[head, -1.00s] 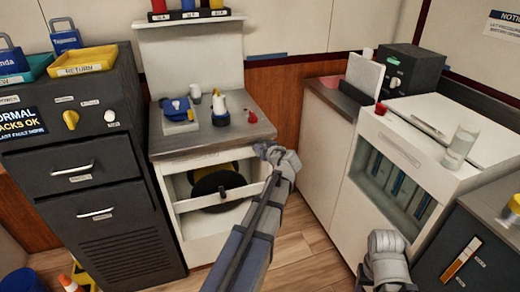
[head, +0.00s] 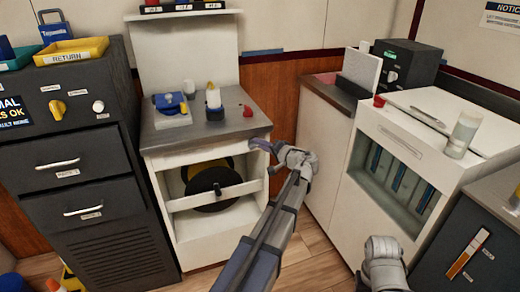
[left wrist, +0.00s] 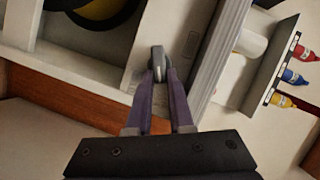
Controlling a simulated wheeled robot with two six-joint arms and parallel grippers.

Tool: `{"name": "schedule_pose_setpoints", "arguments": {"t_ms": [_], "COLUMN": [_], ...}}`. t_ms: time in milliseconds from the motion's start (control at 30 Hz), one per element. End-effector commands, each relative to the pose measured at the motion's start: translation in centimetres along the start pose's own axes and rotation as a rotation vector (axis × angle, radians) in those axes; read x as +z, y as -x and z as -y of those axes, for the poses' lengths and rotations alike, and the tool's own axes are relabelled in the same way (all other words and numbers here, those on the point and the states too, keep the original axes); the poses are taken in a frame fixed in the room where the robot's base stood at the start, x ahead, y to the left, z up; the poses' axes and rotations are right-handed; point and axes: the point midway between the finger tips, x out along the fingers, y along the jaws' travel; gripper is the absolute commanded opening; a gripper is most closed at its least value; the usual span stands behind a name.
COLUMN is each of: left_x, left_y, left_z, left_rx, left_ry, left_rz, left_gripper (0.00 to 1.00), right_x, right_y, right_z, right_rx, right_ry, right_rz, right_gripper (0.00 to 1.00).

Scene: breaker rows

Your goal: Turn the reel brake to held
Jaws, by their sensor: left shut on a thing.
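My left gripper (head: 264,156) is at the upper right of the white cabinet's front, beside the opening with the black and yellow reel (head: 212,180). In the left wrist view its purple fingers (left wrist: 160,78) are shut on a small grey handle (left wrist: 157,56) on the white front, which I take for the reel brake. The fingers cover part of the handle, and I see no held marking. The reel also shows at the top of the left wrist view (left wrist: 100,8). My right gripper is not in view.
A white bar (head: 190,202) crosses the reel opening. The grey top (head: 200,130) above holds a blue device, a white bottle and a red knob (head: 247,111). A dark drawer cabinet (head: 75,165) stands left, a white glass-fronted unit (head: 415,150) right. Wooden floor shows between.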

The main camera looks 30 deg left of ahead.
Motion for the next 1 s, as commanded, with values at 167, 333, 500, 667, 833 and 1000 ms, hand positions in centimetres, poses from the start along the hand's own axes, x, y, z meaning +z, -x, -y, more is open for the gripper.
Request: {"name": "schedule_pose_setpoints", "arguments": {"t_ms": [167, 333, 500, 667, 833, 1000], "left_x": [0.2, 0.3, 0.3, 0.3, 0.3, 0.3], "left_y": [-0.1, -0.1, -0.1, -0.1, 0.0, 0.0], "left_z": [-0.9, -1.0, -1.1, -1.1, -1.1, -1.0], "left_rx": [-0.055, -0.101, -0.135, -0.155, -0.166, -0.169], "left_ry": [-0.137, -0.248, -0.331, -0.382, -0.409, -0.418], "left_rz": [0.002, 0.003, 0.002, 0.002, 0.002, 0.002], "left_gripper": [0.0, 0.0, 0.0, 0.0, 0.0, 0.0], "right_x": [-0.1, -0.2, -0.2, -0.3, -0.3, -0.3], "right_y": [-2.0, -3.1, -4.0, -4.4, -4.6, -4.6], "right_z": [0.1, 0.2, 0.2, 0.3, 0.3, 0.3], "right_rx": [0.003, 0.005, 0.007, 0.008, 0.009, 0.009], "right_ry": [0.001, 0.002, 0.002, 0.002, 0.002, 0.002], "right_rz": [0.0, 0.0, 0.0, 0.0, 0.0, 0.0], "right_gripper": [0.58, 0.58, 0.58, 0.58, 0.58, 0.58]}}
